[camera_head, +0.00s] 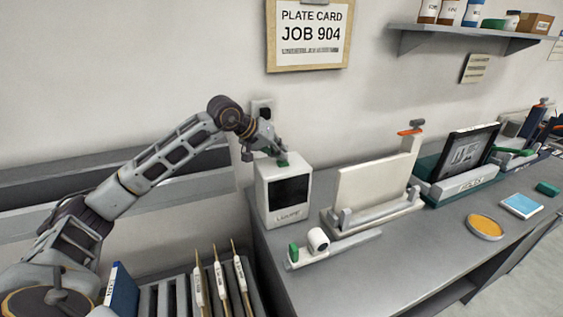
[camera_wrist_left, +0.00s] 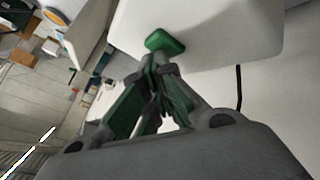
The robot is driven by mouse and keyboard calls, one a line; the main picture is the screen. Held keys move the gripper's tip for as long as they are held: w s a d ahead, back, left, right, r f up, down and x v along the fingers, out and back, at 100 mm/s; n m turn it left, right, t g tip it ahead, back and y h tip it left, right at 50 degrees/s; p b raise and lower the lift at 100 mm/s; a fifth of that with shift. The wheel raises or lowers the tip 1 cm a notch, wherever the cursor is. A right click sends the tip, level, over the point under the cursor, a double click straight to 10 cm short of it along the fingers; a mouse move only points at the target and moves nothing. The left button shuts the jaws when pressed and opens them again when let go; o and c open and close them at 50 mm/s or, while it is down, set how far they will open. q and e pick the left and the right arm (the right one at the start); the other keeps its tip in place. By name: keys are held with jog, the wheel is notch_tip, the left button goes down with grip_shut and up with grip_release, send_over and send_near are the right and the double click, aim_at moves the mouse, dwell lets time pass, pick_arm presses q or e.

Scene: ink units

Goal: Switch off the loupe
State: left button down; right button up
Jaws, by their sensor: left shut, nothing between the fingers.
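The loupe (camera_head: 268,205) is a white box with a dark screen and a label on its front, standing at the left end of the grey bench. A green button (camera_head: 283,163) sits on its top. In the left wrist view the white casing (camera_wrist_left: 215,25) fills the upper part, and the green button (camera_wrist_left: 165,41) shows just beyond my fingertips. My left gripper (camera_head: 280,153) reaches in from the left above the loupe. Its fingers (camera_wrist_left: 158,64) are shut and empty, tips at the button; I cannot tell whether they touch it. My right gripper is not in view.
A cream panel stand (camera_head: 375,190) and a small white device with a green part (camera_head: 294,252) stand right of the loupe. A rack with upright white tools (camera_head: 220,285) is at lower left. A socket (camera_head: 262,110) is on the wall behind.

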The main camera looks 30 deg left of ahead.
pick_arm(q)
jog(key=shift+r, duration=0.1)
dwell(0.3)
jog(key=shift+r, duration=0.3)
dwell(0.3)
jog(key=shift+r, duration=0.15)
notch_tip(320, 180, up, 6)
jog(key=p, duration=0.3)
jog(key=shift+p, duration=0.3)
dwell(1.0)
